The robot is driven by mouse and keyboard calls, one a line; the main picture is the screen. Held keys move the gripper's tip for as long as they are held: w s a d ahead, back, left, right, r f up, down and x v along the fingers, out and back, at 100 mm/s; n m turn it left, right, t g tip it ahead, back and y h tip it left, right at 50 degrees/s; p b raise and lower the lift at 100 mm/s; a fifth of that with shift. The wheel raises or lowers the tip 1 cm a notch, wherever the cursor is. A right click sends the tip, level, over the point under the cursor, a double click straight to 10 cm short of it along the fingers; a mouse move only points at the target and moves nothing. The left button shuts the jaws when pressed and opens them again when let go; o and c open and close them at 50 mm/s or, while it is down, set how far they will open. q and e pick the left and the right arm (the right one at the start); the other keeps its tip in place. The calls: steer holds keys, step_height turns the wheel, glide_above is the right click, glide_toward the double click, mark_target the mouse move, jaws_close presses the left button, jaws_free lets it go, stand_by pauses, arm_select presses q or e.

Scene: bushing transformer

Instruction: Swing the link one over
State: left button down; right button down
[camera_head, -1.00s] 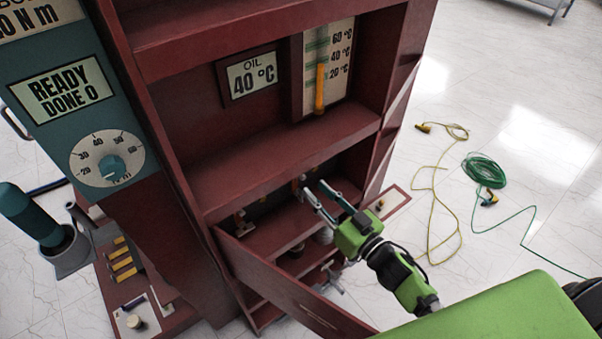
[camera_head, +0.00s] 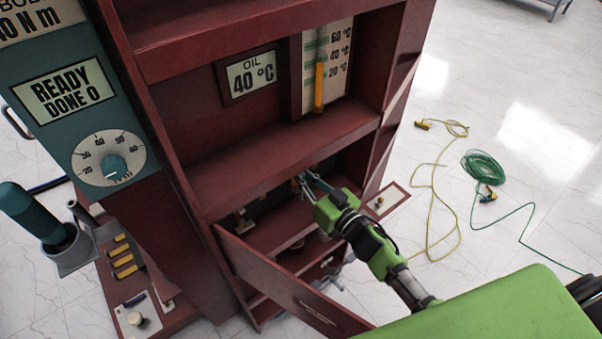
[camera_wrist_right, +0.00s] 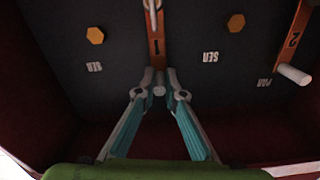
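Link one is an orange bar marked "1" (camera_wrist_right: 157,45) on the dark back panel, with a pale peg (camera_wrist_right: 159,90) sticking out at its lower end in the right wrist view. My right gripper (camera_wrist_right: 159,82) has its two fingertips close on either side of this peg and looks shut on it. In the head view my right gripper (camera_head: 305,180) reaches into the lower compartment of the red cabinet (camera_head: 262,150); the link itself is hard to make out there. Link two, an orange bar marked "2" (camera_wrist_right: 292,40), stands tilted at the right with its own peg. My left gripper is not in view.
Yellow hex bolts (camera_wrist_right: 95,36) (camera_wrist_right: 236,23) with labels flank link one. The open red door (camera_head: 285,285) hangs below my right arm. A shelf lies above the compartment. A panel reads "READY DONE 0" (camera_head: 62,88). Yellow and green cables (camera_head: 484,167) lie on the floor.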

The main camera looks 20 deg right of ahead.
steer(key=shift+d+r, duration=0.1)
steer(key=w+d+f+m+b, duration=0.3)
steer(key=d+f+m, duration=0.2)
steer(key=m, duration=0.9)
steer(key=shift+d+f, duration=0.4)
steer(key=shift+d, duration=1)
steer(key=c, duration=2.1)
jaws_free()
steer(key=shift+f, duration=0.15)
steer(key=shift+s, duration=0.1)
